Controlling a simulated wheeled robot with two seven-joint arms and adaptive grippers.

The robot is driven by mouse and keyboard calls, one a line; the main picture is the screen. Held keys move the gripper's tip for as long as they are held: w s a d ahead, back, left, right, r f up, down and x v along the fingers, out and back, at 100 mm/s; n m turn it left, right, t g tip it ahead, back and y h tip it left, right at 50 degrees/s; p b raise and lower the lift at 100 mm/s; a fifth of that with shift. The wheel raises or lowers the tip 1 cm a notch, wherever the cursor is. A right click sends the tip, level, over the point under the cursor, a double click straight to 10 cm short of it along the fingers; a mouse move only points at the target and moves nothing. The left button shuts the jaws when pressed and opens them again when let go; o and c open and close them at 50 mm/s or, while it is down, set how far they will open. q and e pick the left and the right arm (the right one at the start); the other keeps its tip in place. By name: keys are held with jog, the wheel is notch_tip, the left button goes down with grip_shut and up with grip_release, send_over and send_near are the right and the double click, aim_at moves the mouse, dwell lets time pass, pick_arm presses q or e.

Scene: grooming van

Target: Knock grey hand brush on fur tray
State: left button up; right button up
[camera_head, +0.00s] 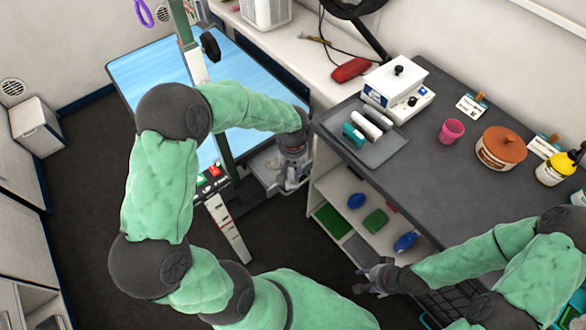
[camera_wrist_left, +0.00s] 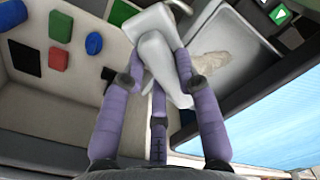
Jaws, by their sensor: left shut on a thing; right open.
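The grey hand brush (camera_wrist_left: 157,50) is light grey and sits between the purple fingers of my left gripper (camera_wrist_left: 160,80), which is shut on it. In the head view my left gripper (camera_head: 294,178) is beside the shelf unit, at the right side of the fur tray (camera_head: 257,178). The tray is pale grey, low beside the blue table, and partly hidden by my arm. In the left wrist view the fur tray (camera_wrist_left: 238,82) holds a pale clump of fur. The brush overlaps its edge there; I cannot tell whether they touch. My right gripper (camera_head: 374,281) is open and empty near the shelf.
The open shelf (camera_head: 338,185) holds blue and green items. The dark counter (camera_head: 420,160) above carries a grey tray of rollers, a white box, a pink cup (camera_head: 451,131) and a lidded pot (camera_head: 501,149). The blue-topped table (camera_head: 150,75) stands behind my left arm. Dark floor lies left.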

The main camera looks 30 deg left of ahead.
pick_arm(q)
jog(key=shift+f+b, duration=0.5)
jog(key=shift+f, duration=0.15)
dwell(0.9)
jog(key=shift+r, duration=0.1)
jog(key=shift+r+p, duration=2.1)
jog(key=shift+r, duration=0.85)
